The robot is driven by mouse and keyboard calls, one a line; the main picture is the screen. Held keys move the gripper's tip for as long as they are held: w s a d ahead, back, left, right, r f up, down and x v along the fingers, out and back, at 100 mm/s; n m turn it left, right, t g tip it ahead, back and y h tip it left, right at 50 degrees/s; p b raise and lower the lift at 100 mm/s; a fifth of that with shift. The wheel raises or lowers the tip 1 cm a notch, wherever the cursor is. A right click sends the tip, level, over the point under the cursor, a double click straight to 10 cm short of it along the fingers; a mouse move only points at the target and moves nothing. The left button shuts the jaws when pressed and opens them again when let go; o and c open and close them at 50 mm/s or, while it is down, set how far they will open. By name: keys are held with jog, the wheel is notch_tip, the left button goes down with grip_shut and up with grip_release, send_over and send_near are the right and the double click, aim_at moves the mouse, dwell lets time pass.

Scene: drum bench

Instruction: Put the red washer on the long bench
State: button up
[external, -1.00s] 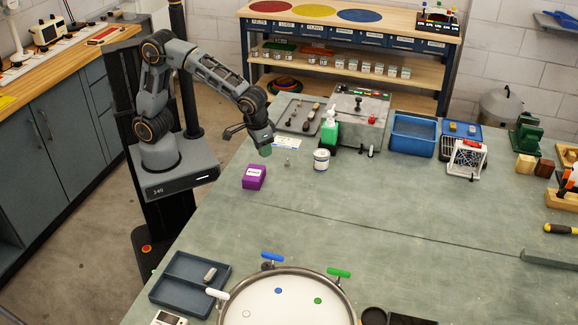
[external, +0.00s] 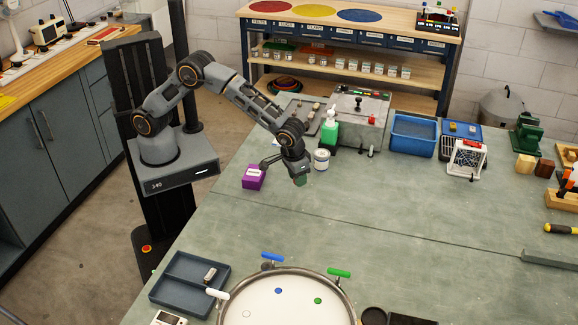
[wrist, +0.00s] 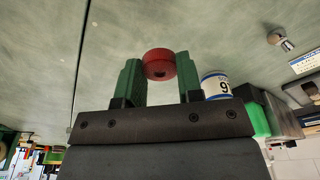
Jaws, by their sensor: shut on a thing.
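My gripper (external: 300,181) has green fingers and hangs over the grey-green table (external: 380,215), just in front of a white tin. In the wrist view my gripper (wrist: 160,80) is shut on the red washer (wrist: 158,62), a round red piece with a small dark slot, held between the fingertips. I cannot make out the washer in the external view. The grey-green table surface (wrist: 225,30) fills the wrist view beyond the washer. A long wood-topped bench (external: 70,66) with grey cupboards runs along the left wall.
A purple box (external: 252,179) stands left of my gripper, and the white tin (external: 321,160) is close behind it. A green bottle (external: 329,132) and a blue tub (external: 412,137) stand farther back. A drum (external: 290,300) and blue tray (external: 175,285) are in front. The table's middle is clear.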

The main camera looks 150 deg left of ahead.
aim_at(302, 196)
jog(key=shift+w+a+f, duration=0.3)
jog(key=shift+w+f, duration=0.1)
jog(key=shift+f, duration=0.2)
jog(key=f, duration=0.3)
jog(key=shift+w+a, duration=0.25)
jog(key=shift+w, duration=0.1)
jog(key=shift+f, duration=0.3)
jog(key=shift+f, duration=0.35)
jog(key=o, duration=0.9)
jog(key=shift+r, duration=0.15)
jog(key=shift+r+p, duration=0.15)
jog(key=shift+p, duration=0.35)
jog(key=r, duration=0.4)
jog(key=d+r+b, duration=0.1)
jog(key=r, duration=0.3)
jog(key=d+r+b, duration=0.1)
jog(key=r, duration=0.4)
jog(key=shift+s+d, duration=0.1)
jog(key=shift+s, duration=0.15)
jog(key=shift+d+r, duration=0.15)
jog(key=shift+r, duration=0.1)
